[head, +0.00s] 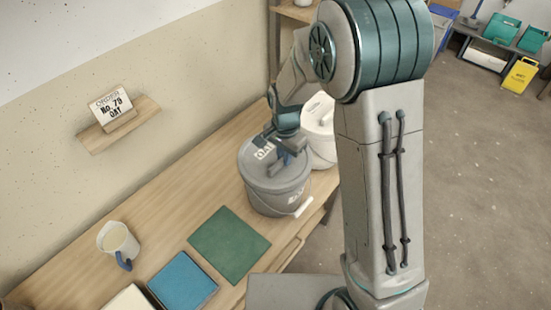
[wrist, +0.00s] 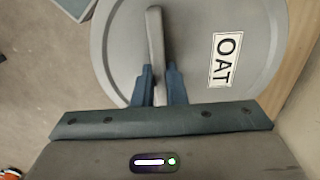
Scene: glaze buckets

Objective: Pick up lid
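A grey lid (head: 256,170) marked OAT lies on a grey bucket (head: 272,205) at the far part of the bench. The round lid fills much of the wrist view (wrist: 120,50), with a raised bar handle (wrist: 155,35) and a white OAT label (wrist: 225,59). My gripper (head: 284,158) is down over the lid. In the wrist view my gripper's two blue fingers (wrist: 159,75) flank the bar closely, one on each side, and look shut on it. The lid looks level and seated on the bucket. My wrist hides part of the lid in the head view.
A white bucket (head: 319,145) stands close behind the grey one. A wall shelf (head: 140,122) holds a card reading Order No. 79 OAT.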

